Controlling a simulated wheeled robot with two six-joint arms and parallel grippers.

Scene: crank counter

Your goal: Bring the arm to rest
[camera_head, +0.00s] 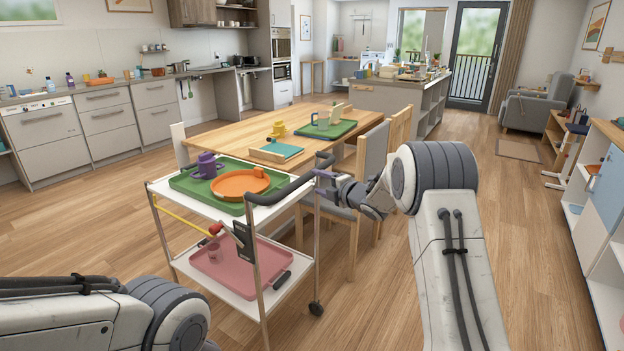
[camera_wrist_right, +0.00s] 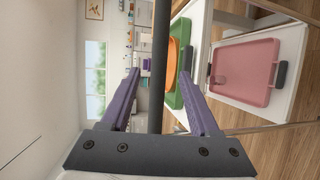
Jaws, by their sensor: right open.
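My right gripper (camera_head: 324,176) is at the dark handle bar (camera_head: 290,188) of a white two-shelf trolley (camera_head: 165,190). In the right wrist view its purple fingers (camera_wrist_right: 160,80) are spread apart, with the dark bar (camera_wrist_right: 161,45) running between them. I see a gap on each side of the bar; whether the bar lies deep between the fingers is hard to tell. My right arm reaches in from the lower right. My left arm shows at the lower left, and its gripper is out of view.
The trolley carries a green tray (camera_head: 183,184) with an orange plate (camera_head: 240,182) and purple cup (camera_head: 206,165), and a pink tray (camera_head: 225,275) below. A red-knobbed lever (camera_head: 216,229) is on its side. A wooden table (camera_head: 330,150) and chairs stand behind.

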